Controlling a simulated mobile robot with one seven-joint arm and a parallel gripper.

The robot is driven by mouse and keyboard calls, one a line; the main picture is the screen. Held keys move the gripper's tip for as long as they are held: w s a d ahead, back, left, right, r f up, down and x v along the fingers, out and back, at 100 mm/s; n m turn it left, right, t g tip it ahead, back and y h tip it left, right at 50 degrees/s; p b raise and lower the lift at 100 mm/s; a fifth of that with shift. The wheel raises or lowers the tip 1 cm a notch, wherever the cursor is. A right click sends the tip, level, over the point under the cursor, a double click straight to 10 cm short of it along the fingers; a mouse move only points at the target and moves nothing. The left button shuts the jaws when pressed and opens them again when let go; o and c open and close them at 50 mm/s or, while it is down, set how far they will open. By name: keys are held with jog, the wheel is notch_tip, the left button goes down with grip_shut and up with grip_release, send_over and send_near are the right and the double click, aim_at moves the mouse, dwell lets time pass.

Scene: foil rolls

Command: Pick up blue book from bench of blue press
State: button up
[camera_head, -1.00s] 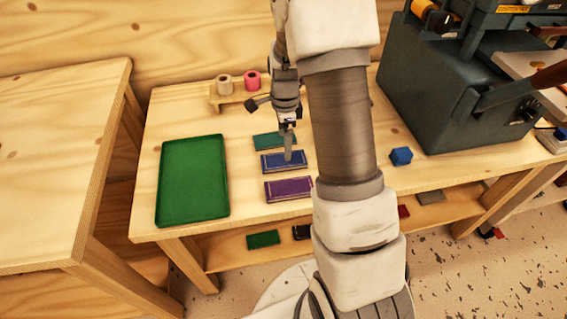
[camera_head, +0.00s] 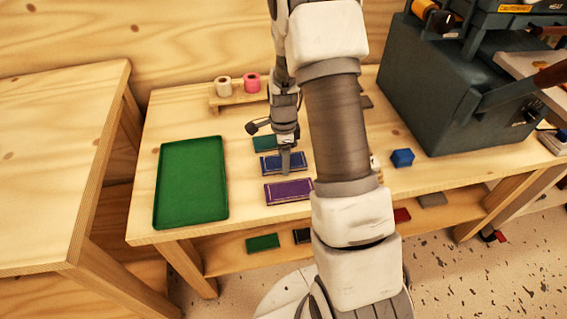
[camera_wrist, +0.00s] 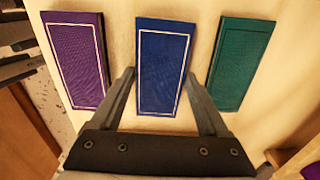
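The blue book (camera_head: 277,163) lies flat on the wooden bench (camera_head: 245,218), between a green book (camera_head: 265,143) behind it and a purple book (camera_head: 288,191) in front. My gripper (camera_head: 286,170) is over the blue book in the head view and hides part of it. In the wrist view my gripper (camera_wrist: 165,85) is open, with one finger on each side of the near end of the blue book (camera_wrist: 162,65). The purple book (camera_wrist: 78,60) is to the left and the green book (camera_wrist: 240,62) to the right there. I cannot tell how high the fingertips are above the bench.
A green tray (camera_head: 191,222) lies left of the books. A small stand (camera_head: 238,98) with a white roll (camera_head: 223,86) and a pink roll (camera_head: 252,82) is behind. A blue block (camera_head: 402,158) and the large dark press (camera_head: 430,90) are to the right.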

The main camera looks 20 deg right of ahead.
jog(key=c, duration=0.9)
jog(key=shift+r, duration=0.1)
